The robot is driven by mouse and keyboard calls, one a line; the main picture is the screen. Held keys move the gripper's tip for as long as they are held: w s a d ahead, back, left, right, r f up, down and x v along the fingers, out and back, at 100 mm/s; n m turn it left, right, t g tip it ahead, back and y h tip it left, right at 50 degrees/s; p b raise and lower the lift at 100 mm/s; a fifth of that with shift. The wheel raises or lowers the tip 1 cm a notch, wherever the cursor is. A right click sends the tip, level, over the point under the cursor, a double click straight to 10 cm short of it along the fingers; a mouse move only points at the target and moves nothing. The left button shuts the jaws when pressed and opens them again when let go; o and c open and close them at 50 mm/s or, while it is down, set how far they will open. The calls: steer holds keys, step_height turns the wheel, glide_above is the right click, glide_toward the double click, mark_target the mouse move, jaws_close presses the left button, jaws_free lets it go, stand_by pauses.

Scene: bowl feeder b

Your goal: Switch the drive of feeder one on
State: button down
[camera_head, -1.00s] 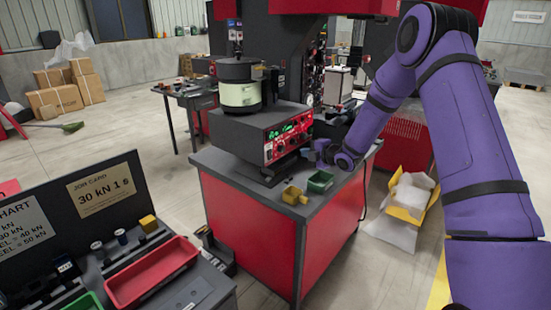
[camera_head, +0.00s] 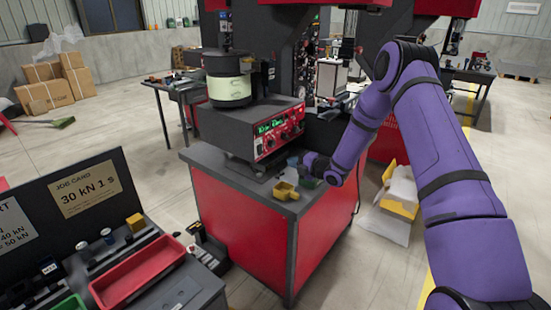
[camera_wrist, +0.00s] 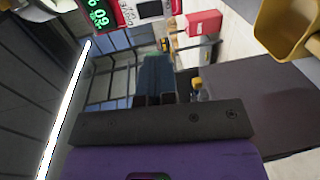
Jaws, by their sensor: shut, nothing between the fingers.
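The feeder (camera_head: 248,132) is a dark box with a red front panel (camera_head: 278,133), lit green digits and small knobs. A pale green and black bowl (camera_head: 230,85) sits on top. Which control is the drive switch is too small to tell. In the wrist view a red panel (camera_wrist: 103,14) with green digits shows at the upper left, cut off by the edge. My gripper (camera_wrist: 155,100) is shut and empty. In the head view my gripper (camera_head: 294,162) is in front of the panel's lower right, above the bench top; I cannot tell whether it touches anything.
The feeder stands on a red bench (camera_head: 240,225) with a grey top. A red tray (camera_head: 137,272) is at the lower left.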

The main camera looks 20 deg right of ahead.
mark_target(261, 154)
steer(key=x, duration=1.3)
steer(key=shift+w+a, duration=0.2)
steer(key=shift+w, duration=0.05)
steer(key=shift+w+a, duration=0.1)
steer(key=shift+w, duration=0.05)
steer(key=shift+f, duration=0.1)
